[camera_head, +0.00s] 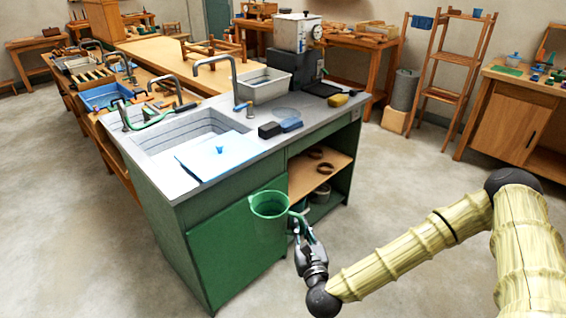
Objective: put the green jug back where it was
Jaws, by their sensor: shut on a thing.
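The green jug (270,206) is translucent and looks upright, in front of the green cabinet under the sink counter. My gripper (300,216) is just to the right of the jug and shut on it, at its right side where the handle seems to be. The finger contact is too small to see clearly. The jug is below the level of the grey countertop (262,152). Part of the cabinet front (235,255) shows behind it.
The counter holds a sink (185,132), a blue-white board (216,155), dark and blue blocks (291,124), a yellow sponge (337,100) and a pale tub (264,86). An open shelf (318,170) holds rings. Floor (400,215) is clear to the right.

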